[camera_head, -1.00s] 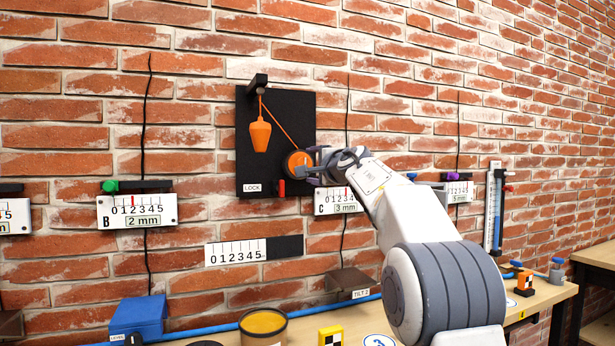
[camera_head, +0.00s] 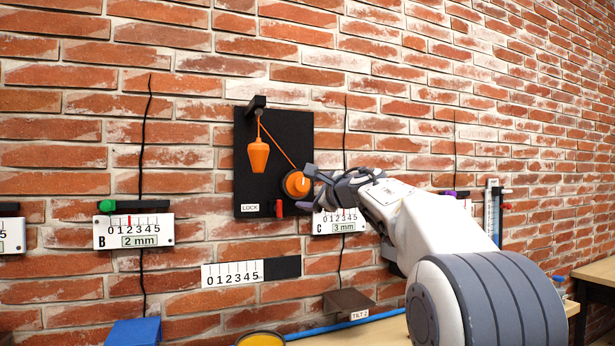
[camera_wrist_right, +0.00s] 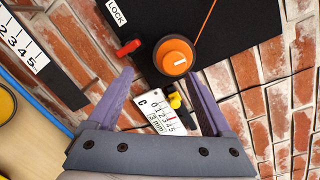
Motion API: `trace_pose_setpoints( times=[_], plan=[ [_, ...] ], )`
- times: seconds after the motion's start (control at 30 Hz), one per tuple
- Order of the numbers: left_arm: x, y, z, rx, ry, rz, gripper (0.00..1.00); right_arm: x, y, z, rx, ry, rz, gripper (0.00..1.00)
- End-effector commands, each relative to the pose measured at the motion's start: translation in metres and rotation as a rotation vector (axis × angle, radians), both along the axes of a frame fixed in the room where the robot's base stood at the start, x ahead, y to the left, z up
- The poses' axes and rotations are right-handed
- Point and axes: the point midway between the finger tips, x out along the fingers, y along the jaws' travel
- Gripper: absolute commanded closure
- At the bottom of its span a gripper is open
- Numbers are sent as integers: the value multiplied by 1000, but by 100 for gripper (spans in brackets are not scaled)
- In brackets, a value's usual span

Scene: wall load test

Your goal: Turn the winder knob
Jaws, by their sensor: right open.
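The winder knob (camera_head: 295,184) is a round orange knob on a black wall panel (camera_head: 246,190). A cord runs from it over a black bracket to a hanging orange weight (camera_head: 258,155). In the right wrist view the knob (camera_wrist_right: 174,58) has a black rim and a pale mark. My right gripper (camera_head: 314,185) is open, just right of the knob in the head view. In the wrist view its fingers (camera_wrist_right: 160,76) are spread and empty, with the knob beyond the tips, nearer the right finger. Contact is not clear. My left gripper is not in view.
A red lever (camera_head: 279,208) sits by the LOCK label, below left of the knob. Gauge C (camera_head: 340,226) hangs close under my right gripper, gauge B (camera_head: 134,232) to the left. A brown TILT 2 bracket (camera_head: 347,302) is lower down. The wall above the panel is clear.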

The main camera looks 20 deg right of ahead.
Motion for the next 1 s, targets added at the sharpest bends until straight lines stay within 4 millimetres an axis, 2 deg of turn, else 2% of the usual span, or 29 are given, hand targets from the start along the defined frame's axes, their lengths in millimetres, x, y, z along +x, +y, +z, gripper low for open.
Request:
trace_pose_setpoints(
  times=[0.03,0.33,0.47,0.63,0.67,0.7,0.8,0.9,1.0],
  plan=[
    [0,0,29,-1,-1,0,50,3,5,11,212,45,14,16],
    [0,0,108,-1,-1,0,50,9,28,11,1648,326,7,16],
    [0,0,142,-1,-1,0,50,8,28,16,2271,424,-33,16],
    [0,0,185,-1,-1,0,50,3,18,21,3074,493,-90,16],
    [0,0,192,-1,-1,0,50,2,16,22,-3001,-462,89,16],
    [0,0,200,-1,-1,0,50,0,12,22,-2842,-413,83,16],
    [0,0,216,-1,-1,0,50,-4,2,20,-2504,-310,58,16],
    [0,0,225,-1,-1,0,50,-8,-6,18,-2274,-240,31,16],
    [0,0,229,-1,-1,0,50,-10,-10,15,-2147,-204,11,16]
  ],
)
